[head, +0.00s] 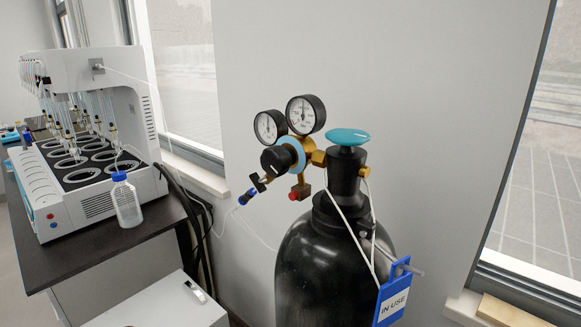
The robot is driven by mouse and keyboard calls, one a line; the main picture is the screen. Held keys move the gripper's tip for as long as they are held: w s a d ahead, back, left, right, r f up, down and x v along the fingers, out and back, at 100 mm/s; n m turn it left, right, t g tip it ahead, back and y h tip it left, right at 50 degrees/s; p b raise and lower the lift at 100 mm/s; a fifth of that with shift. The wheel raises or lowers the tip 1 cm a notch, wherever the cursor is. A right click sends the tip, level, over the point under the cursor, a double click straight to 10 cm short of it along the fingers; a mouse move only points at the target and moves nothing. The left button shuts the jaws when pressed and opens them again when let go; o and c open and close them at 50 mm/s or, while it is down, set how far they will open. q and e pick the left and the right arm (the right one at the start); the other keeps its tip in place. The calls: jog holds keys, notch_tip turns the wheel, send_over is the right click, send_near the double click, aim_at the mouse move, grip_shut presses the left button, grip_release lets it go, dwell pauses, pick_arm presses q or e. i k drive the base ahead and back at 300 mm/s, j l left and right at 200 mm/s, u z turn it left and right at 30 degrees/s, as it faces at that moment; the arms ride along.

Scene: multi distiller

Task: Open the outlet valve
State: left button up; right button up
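A black gas cylinder (330,268) stands upright by the wall. A turquoise oval handwheel (348,136) sits on top of its black neck. A brass regulator (302,155) joins the neck on the left and carries two round gauges, one left (268,127) and one right (304,114). A black knob (276,160) with a turquoise ring faces left. I cannot tell the valve's position. Neither gripper is in view.
A blue "IN USE" tag (393,298) hangs from the neck by a cord. At left, a dark bench (110,246) holds a white distiller (95,80) and a blue-capped bottle (127,203). A white box (160,304) stands below. Thin tubing crosses between bench and cylinder.

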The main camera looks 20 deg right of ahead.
aim_at(259, 183)
jog(key=j, duration=0.55)
jog(key=j+u, duration=0.2)
jog(key=j, duration=0.25)
jog(key=i+j+u, duration=0.15)
jog(key=j, duration=0.3)
